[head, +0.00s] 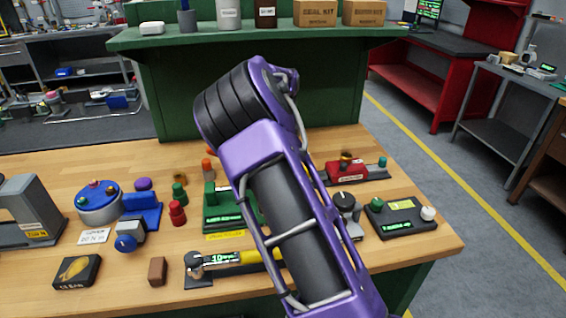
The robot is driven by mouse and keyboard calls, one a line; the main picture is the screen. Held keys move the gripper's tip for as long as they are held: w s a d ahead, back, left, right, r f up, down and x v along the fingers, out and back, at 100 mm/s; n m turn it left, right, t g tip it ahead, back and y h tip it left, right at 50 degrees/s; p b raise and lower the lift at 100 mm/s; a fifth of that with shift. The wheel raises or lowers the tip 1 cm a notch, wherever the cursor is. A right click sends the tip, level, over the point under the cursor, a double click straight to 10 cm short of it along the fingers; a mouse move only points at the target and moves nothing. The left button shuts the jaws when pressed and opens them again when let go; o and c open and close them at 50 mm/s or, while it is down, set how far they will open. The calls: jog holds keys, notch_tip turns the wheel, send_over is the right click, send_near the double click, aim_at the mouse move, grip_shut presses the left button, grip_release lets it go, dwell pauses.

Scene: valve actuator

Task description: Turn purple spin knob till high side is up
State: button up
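A small purple knob (143,184) sits on top of a blue block (146,209) at the left middle of the wooden bench. It is too small to tell which of its sides is high. A blue dial on a grey body (126,243) is in front of the block. My purple and black arm crosses the middle of the head view and hides part of the bench. My gripper is not in view.
Green and red knobs (178,213) stand right of the blue block. A green device (218,207), a yellow-handled tool (238,259), a brown block (157,270) and a black box (77,271) are nearby. A green shelf (200,40) rises behind the bench.

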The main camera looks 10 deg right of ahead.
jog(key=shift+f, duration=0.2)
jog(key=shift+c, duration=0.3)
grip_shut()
